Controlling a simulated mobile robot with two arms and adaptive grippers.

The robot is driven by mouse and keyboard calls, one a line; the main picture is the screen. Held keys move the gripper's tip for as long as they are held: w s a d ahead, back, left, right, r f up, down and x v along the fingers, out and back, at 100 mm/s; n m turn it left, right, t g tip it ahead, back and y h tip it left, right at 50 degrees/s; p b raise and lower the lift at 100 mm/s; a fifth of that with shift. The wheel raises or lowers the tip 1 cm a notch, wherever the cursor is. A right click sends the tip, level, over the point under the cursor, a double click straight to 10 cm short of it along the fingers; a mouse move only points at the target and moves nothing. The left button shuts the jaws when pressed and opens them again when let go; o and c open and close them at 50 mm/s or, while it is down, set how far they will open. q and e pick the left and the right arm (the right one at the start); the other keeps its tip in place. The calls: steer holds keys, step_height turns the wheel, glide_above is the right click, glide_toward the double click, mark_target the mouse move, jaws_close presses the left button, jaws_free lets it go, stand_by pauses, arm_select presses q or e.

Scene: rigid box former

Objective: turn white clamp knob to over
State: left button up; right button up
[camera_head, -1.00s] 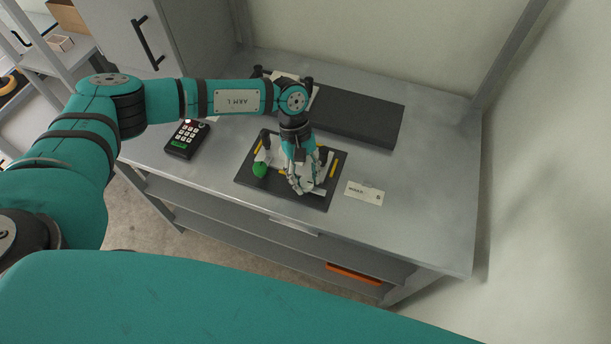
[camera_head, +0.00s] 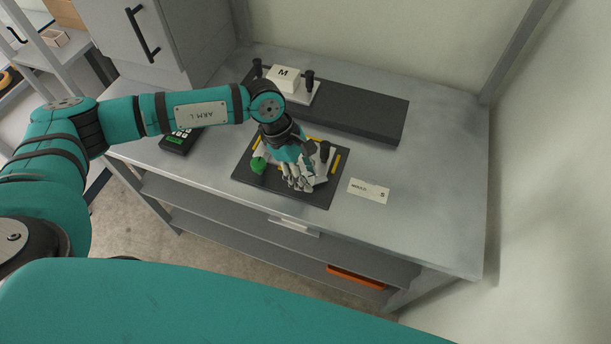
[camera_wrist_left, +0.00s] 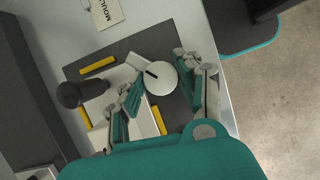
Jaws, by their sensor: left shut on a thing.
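The white clamp knob (camera_wrist_left: 160,78) is a round white disc with a black line across its face, seen in the left wrist view. My left gripper (camera_head: 297,186) is over the dark plate (camera_head: 250,181) in the head view. In the wrist view its fingers (camera_wrist_left: 163,82) lie on both sides of the knob, shut on it. The gripper largely hides the knob in the head view. My right gripper is not in view.
A black post (camera_head: 324,152) stands beside the gripper and also shows in the wrist view (camera_wrist_left: 82,92). Yellow strips (camera_head: 336,164) mark the plate. Behind are a dark slab (camera_head: 365,117) and a white block marked M (camera_head: 286,78). A label card (camera_head: 369,191) lies right.

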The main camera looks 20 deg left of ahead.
arm_select(q)
steer(key=n+t+b, duration=0.1)
steer(key=n, duration=0.1)
steer(key=shift+f+n+b, duration=0.15)
steer(key=shift+n+b, duration=0.25)
steer(key=n+t+b, duration=0.1)
steer(key=n+b, duration=0.1)
steer(key=shift+n, duration=0.3)
steer(key=n+t+b, duration=0.1)
steer(key=n+b, duration=0.1)
steer(key=shift+s+n+y+b, duration=0.1)
steer(key=shift+n+y+b, duration=0.3)
steer(key=shift+r+n+b, duration=0.2)
steer(key=shift+n+b, duration=0.35)
steer(key=shift+n, duration=0.15)
steer(key=shift+t, duration=0.3)
steer(key=o, duration=1.1)
steer(key=shift+o, duration=0.2)
steer(key=shift+r, duration=0.1)
